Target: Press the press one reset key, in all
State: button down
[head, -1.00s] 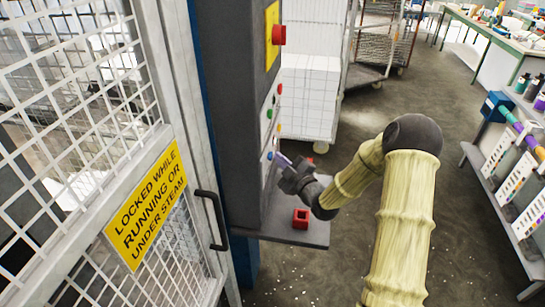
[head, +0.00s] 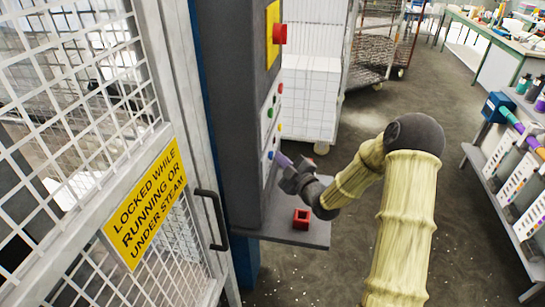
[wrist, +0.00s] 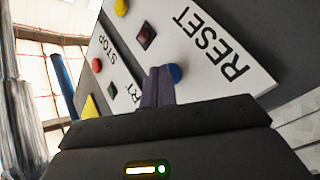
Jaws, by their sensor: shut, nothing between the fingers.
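The white control panel (wrist: 205,40) carries the word RESET beside a round blue key (wrist: 174,73). In the head view the blue key (head: 270,156) is low on the panel on the dark press cabinet. My gripper (wrist: 158,82) is shut and empty, with its purple fingertips right beside the blue key and partly overlapping it. I cannot tell whether they touch it. In the head view my gripper (head: 284,160) points left at the lower panel.
Other panel buttons sit close by: a dark red one (wrist: 145,37), a yellow one (wrist: 121,7), a red one (wrist: 97,66) and a green one (wrist: 111,87). A red mushroom button (head: 279,34) is higher up. A red open box (head: 301,219) sits on the shelf below my gripper.

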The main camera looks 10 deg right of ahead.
jog(key=shift+s+d, duration=0.15)
jog(key=shift+d, duration=0.4)
jog(key=shift+d, duration=0.1)
jog(key=d, duration=0.1)
jog(key=s+d+b, duration=0.1)
jog(key=d, duration=0.2)
jog(key=shift+s+d+b, duration=0.25)
jog(key=shift+s+b, duration=0.05)
jog(key=shift+b, duration=0.1)
dwell(0.5)
jog(key=s+f+m+g+h, duration=0.1)
jog(key=s+m+g+h, duration=0.3)
jog(key=s, duration=1)
jog(key=s+a+f+m+g+h, duration=0.1)
jog(key=s+m+g+h, duration=0.3)
jog(key=s+m+g, duration=0.6)
jog(key=s+m, duration=0.1)
jog(key=s, duration=0.3)
jog(key=shift+a+f, duration=0.25)
jog(key=shift+f, duration=0.15)
